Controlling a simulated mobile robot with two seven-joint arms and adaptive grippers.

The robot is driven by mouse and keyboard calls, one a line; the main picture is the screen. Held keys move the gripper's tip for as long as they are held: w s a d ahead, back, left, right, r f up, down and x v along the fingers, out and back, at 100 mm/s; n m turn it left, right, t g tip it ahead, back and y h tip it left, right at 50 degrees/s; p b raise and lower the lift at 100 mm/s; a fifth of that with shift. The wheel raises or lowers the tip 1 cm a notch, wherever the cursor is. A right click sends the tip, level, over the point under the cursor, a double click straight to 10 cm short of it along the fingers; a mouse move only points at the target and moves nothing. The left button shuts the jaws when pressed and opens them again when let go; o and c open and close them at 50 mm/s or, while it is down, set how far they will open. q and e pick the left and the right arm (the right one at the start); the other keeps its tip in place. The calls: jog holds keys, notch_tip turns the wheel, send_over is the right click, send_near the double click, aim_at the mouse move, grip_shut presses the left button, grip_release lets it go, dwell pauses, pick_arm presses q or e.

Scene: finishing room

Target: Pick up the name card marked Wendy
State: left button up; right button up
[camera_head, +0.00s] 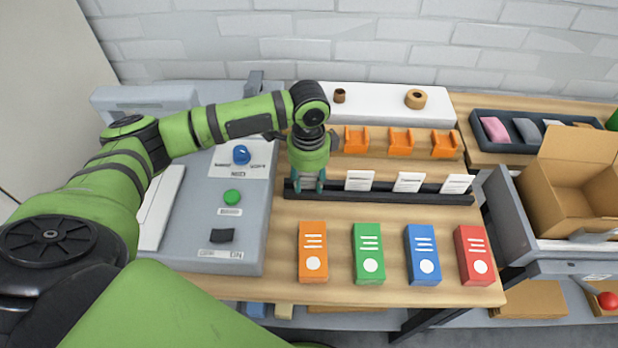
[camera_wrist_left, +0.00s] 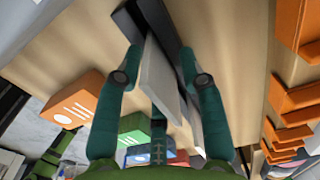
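A dark rack (camera_head: 420,197) on the wooden table holds several white name cards. Three show in the head view: one nearest my gripper (camera_head: 360,180), a middle one (camera_head: 408,182) and a right one (camera_head: 456,184). Their writing is too small to read. My left gripper (camera_head: 308,186) points down at the rack's left end. In the wrist view its teal fingers (camera_wrist_left: 160,62) stand open on both sides of a pale card (camera_wrist_left: 158,85) in the rack (camera_wrist_left: 128,22), with gaps visible. That card is hidden in the head view. My right gripper is not in view.
Orange (camera_head: 313,250), green (camera_head: 368,252), blue (camera_head: 422,253) and red (camera_head: 474,254) boxes stand in front of the rack. Orange holders (camera_head: 401,141) are behind it. A grey panel with buttons (camera_head: 215,205) is left; an open cardboard box (camera_head: 570,190) is right.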

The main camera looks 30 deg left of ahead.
pick_arm(q)
grip_shut()
jog(key=shift+r, duration=0.1)
dwell(0.3)
